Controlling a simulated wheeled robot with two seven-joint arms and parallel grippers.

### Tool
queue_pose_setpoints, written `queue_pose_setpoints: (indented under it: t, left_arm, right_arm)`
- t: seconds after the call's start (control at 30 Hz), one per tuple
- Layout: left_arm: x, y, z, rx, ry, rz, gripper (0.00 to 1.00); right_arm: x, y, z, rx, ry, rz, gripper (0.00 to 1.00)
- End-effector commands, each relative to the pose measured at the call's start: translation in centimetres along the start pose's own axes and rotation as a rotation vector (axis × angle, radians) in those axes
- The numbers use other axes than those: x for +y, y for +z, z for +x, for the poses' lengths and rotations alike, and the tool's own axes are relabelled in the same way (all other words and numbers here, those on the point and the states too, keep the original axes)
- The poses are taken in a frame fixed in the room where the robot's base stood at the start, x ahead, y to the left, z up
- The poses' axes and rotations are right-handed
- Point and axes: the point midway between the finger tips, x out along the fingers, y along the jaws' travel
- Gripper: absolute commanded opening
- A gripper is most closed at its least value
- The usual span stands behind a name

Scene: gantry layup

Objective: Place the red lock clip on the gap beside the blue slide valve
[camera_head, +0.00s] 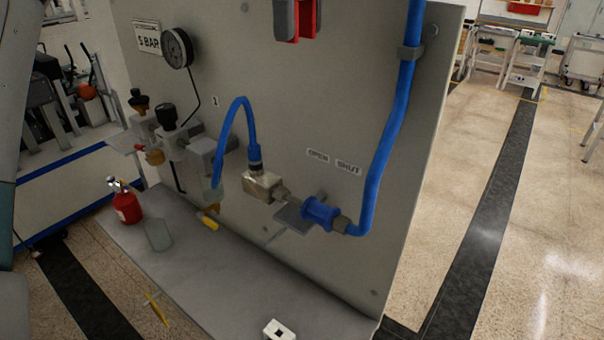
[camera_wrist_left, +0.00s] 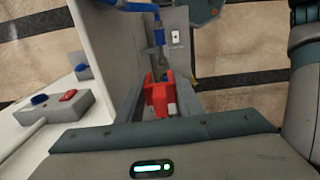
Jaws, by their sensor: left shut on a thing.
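The red lock clip (camera_head: 306,22) is at the top of the head view, in front of the upper panel. My left gripper (camera_head: 299,24) points down with its grey fingers on both sides of it and is shut on it. In the left wrist view the clip (camera_wrist_left: 159,98) shows between the fingers. The blue slide valve (camera_head: 320,213) sits low on the panel, below and slightly right of the clip, well apart from it. A grey plate adjoins its left side and a fitting its right; the exact gap is hard to make out. My right gripper is not in view.
The grey upright panel (camera_head: 270,110) carries a gauge (camera_head: 177,48), blue hoses (camera_head: 385,140) and OPEN and SHUT labels. On the shelf stand a red bottle (camera_head: 127,207), a clear cup (camera_head: 158,236) and a white block (camera_head: 279,330). Floor right of the panel is clear.

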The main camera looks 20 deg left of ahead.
Motion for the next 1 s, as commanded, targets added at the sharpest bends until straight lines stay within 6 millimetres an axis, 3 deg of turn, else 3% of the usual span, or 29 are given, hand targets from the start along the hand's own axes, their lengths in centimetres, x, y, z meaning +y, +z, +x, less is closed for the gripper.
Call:
queue_pose_setpoints:
  t: [0.3, 0.47, 0.7, 1.0]
  left_arm:
    - [0.0, 0.0, 0.1, 0.000, 0.000, 0.001, 0.10]
    - [0.0, 0.0, 1.3, 0.001, -0.002, 0.003, 0.10]
    - [0.0, 0.0, 5.2, -0.001, -0.004, 0.004, 0.10]
    - [0.0, 0.0, 10.4, -0.001, -0.004, 0.003, 0.10]
  right_arm:
    - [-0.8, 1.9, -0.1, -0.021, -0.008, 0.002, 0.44]
    - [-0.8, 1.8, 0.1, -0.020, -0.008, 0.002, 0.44]
    - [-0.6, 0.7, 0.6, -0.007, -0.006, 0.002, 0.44]
    - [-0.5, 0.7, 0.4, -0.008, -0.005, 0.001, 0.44]
